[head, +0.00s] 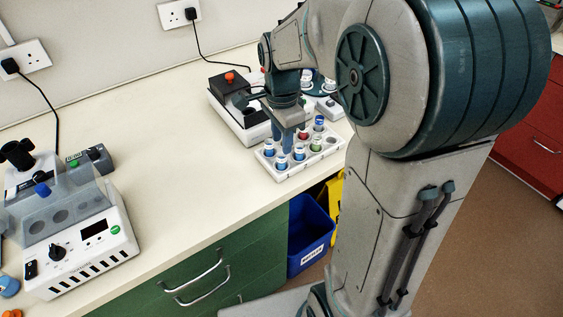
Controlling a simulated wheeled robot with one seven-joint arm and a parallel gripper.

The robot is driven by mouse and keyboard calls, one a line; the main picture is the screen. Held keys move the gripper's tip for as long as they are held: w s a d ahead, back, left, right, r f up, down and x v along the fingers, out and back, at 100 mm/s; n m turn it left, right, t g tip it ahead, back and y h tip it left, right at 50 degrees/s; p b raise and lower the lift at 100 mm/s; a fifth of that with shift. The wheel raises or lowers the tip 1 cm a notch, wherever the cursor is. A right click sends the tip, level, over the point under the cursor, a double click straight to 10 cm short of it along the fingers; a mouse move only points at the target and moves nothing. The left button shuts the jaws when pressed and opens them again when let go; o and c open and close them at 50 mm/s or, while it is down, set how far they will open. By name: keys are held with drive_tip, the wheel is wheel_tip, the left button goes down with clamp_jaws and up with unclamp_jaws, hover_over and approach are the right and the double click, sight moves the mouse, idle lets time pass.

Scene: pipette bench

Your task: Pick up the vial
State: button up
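Several small vials with blue, red and green parts stand upright in a white rack (309,167) near the bench's front edge. Among them are a blue vial (282,162) at the near corner, another blue vial (299,153) beside it, a green one (316,145) and a blue one (319,123) towards the back. Which of them is the task's vial I cannot tell. My gripper (289,146) points down over the left-middle part of the rack, among the vials. Its fingers are small and overlap the vials, so I cannot see whether it holds one.
A white device with a black top and red knob (230,76) stands just behind the rack. A white instrument with a clear cover (82,245) stands at the left. The bench top (175,170) between is clear. A blue bin (309,238) is below the edge.

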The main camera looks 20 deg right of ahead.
sight(281, 154)
drive_tip(key=shift+s+a+f, duration=0.1)
drive_tip(key=shift+f, duration=1.25)
drive_tip(key=shift+s+f, duration=0.1)
drive_tip(key=shift+f, duration=1.25)
clamp_jaws()
drive_tip(key=shift+r, duration=0.1)
